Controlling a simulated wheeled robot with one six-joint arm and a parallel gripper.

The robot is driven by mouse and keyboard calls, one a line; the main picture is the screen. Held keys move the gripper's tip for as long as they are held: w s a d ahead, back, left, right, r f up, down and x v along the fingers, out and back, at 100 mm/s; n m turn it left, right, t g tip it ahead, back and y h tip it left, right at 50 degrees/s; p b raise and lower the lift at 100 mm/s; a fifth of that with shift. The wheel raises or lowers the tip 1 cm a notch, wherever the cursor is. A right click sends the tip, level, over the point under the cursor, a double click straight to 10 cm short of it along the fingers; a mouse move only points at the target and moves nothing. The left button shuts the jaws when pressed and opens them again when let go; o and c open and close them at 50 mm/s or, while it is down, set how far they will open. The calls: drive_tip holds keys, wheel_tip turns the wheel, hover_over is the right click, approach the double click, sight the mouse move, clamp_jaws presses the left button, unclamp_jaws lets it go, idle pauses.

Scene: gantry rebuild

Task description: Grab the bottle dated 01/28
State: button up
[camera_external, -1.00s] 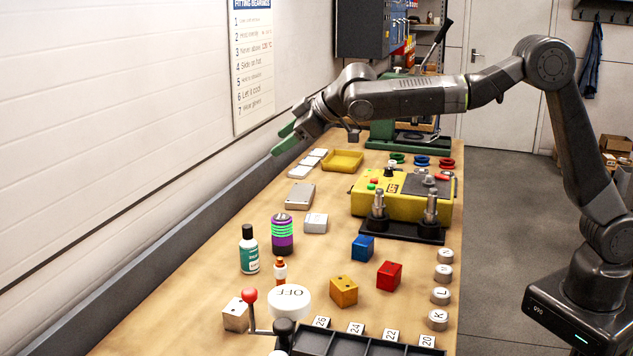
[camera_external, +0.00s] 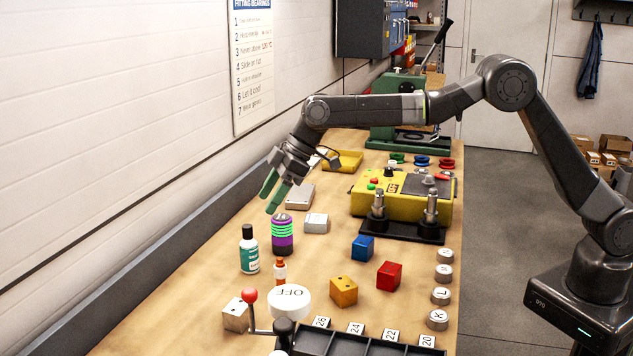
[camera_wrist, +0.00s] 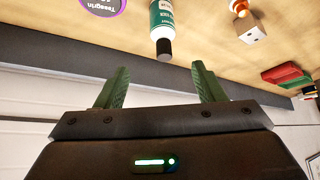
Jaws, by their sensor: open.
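A white and teal bottle (camera_external: 249,256) with a black cap stands upright near the left side of the bench. It also shows in the wrist view (camera_wrist: 160,18), at the top centre with its cap towards my fingers. A small bottle with an orange-red top (camera_external: 280,272) stands to its right, and its top end shows in the wrist view (camera_wrist: 238,6). No date is legible on either. My gripper (camera_external: 272,192) is open and empty, its green fingers pointing down above the bench, beyond the teal bottle. In the wrist view the fingers (camera_wrist: 160,72) are spread, apart from the bottle.
A purple and green striped can (camera_external: 282,240) stands close to the teal bottle. Blue (camera_external: 363,248), yellow (camera_external: 343,291) and red (camera_external: 389,275) blocks lie right. The wall runs along the left.

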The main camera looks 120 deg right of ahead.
sight(248, 236)
drive_tip(key=p+x, duration=0.1)
drive_tip(key=x, duration=0.2)
drive_tip(key=p+x, duration=0.1)
drive_tip(key=x, duration=0.5)
drive_tip(key=shift+w+a+f+p, duration=0.1)
drive_tip(key=shift+a+f+p, duration=0.2)
drive_tip(key=shift+p, duration=0.1)
drive_tip(key=shift+w+d+f, duration=0.15)
drive_tip(key=shift+w+f, duration=0.2)
drive_tip(key=shift+f, duration=0.25)
drive_tip(key=c, duration=1.1)
